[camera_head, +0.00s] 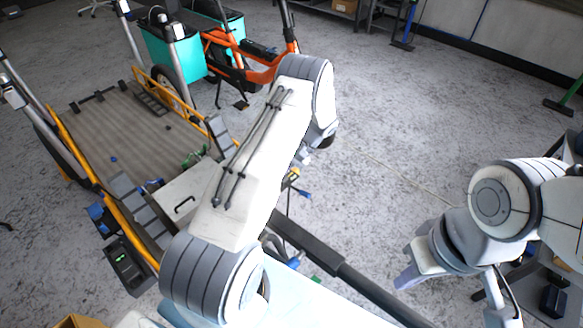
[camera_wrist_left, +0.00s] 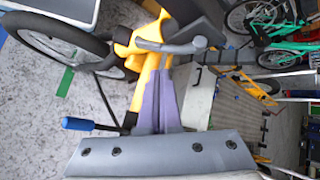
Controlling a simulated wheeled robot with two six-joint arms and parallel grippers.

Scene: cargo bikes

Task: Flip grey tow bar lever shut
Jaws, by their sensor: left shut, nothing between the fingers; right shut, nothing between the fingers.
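In the left wrist view, a grey lever (camera_wrist_left: 172,46) lies across the yellow tow bar coupling (camera_wrist_left: 147,62), with a rounded end at its right. My left gripper (camera_wrist_left: 158,78) has its purple fingers together, with the tips just below the lever in the picture. I cannot tell whether they touch it. My right gripper (camera_head: 406,279) is shut and empty over the floor at the right.
A flat trailer with a slatted deck (camera_head: 128,128) and yellow rails stands at the left. An orange bike (camera_head: 262,72) with teal boxes (camera_head: 178,50) stands behind. A wheel (camera_wrist_left: 58,42) and a blue-ended handle (camera_wrist_left: 78,124) are left of my left gripper. Floor is open at centre right.

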